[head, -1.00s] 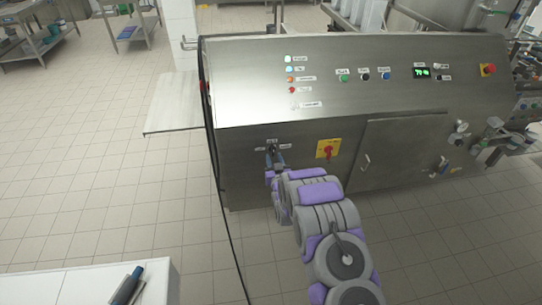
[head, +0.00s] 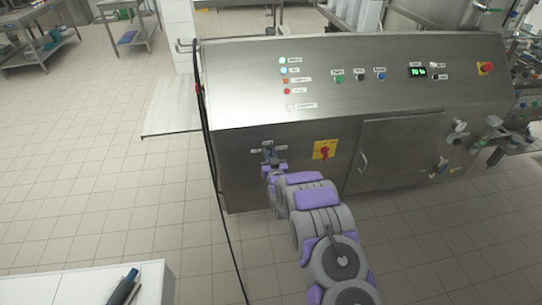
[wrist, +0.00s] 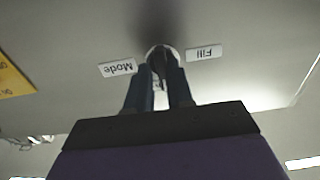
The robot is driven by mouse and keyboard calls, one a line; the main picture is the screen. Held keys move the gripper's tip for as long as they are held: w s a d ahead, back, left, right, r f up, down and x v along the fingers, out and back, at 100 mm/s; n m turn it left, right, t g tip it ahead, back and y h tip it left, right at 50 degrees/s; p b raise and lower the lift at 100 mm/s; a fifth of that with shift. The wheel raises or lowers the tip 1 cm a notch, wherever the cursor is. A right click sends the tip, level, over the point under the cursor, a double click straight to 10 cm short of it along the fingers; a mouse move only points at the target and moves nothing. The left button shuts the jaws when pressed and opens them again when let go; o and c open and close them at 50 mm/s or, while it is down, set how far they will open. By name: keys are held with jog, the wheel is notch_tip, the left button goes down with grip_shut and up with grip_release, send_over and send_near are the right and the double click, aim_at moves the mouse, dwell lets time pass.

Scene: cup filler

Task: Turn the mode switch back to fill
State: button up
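The mode switch (wrist: 159,56) is a small dark knob on a round pale base, low on the left of the steel machine's front. In the wrist view its labels appear upside down, "Mode" (wrist: 118,67) to the left and "Fill" (wrist: 203,52) to the right. My gripper (wrist: 160,78) points straight at the switch, with one dark blue finger on each side of the knob. A gap shows between the fingers. I cannot tell whether they press on the knob. In the head view my gripper (head: 272,160) is at the switch and partly hides it.
A red rotary handle on a yellow plate (head: 325,150) is just right of the switch. Above it the sloped panel has lights, buttons and a green display (head: 417,72). A black cable (head: 212,150) hangs along the machine's left edge.

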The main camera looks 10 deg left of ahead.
jog(key=shift+c, duration=0.6)
jog(key=shift+a, duration=0.35)
grip_shut()
jog(key=shift+d, duration=0.1)
jog(key=shift+d, duration=0.1)
jog(key=shift+s+a+f+n+p, duration=0.1)
jog(key=shift+f+n+p, duration=0.1)
jog(key=shift+n, duration=2.8)
jog(key=shift+w+a+f+n+p, duration=0.1)
jog(key=shift+n+p, duration=0.1)
jog(key=shift+n, duration=2.8)
jog(key=shift+s+a+f+n+p, duration=0.1)
jog(key=shift+n+p, duration=0.1)
jog(key=shift+n, duration=2.8)
